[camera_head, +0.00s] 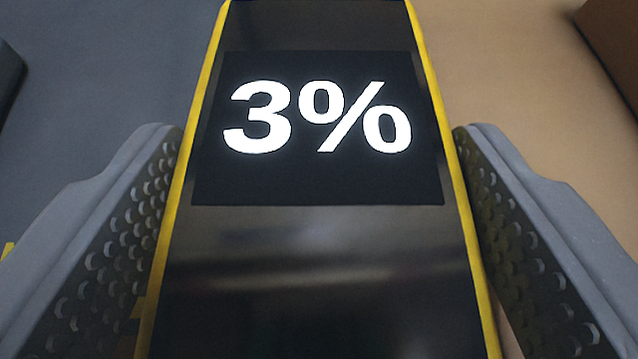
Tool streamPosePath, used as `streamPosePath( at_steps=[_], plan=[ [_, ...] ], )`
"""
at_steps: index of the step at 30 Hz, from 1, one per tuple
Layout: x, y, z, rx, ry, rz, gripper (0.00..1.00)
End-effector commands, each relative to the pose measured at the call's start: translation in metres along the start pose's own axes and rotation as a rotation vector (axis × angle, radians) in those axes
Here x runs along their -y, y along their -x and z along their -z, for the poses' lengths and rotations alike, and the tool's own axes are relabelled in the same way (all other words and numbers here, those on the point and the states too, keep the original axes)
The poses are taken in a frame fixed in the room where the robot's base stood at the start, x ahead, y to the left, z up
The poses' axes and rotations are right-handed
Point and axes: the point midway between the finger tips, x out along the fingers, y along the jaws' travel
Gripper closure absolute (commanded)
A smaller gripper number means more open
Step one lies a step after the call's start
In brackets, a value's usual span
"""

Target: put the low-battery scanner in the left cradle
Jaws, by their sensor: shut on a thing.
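A black scanner with yellow edges (315,265) fills the middle of the view, very close to the camera. Its screen shows "3%" in large white figures. My gripper (318,135) is shut on the scanner, with one grey studded finger along its left side and the other along its right side. The far end of the scanner runs out of the top of the view. No cradle can be made out.
A grey surface (75,110) lies behind on the left and a tan surface (510,80) on the right, both blurred. A dark object (8,75) shows at the left edge. A brown block-like shape (615,40) is at the top right corner.

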Motion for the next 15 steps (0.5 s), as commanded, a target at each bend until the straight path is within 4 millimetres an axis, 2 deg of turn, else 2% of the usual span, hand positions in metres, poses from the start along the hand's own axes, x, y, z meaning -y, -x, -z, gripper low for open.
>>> streamPosePath(
  at_steps=[1, 3, 15],
  plan=[
    [-0.0001, 0.0000, 0.0002, -0.001, 0.000, 0.000, 0.25],
    [-0.0001, 0.0000, 0.0002, -0.001, 0.000, 0.000, 0.11],
    [0.0002, -0.0005, -0.0010, 0.000, 0.000, 0.000, 0.11]
  ],
)
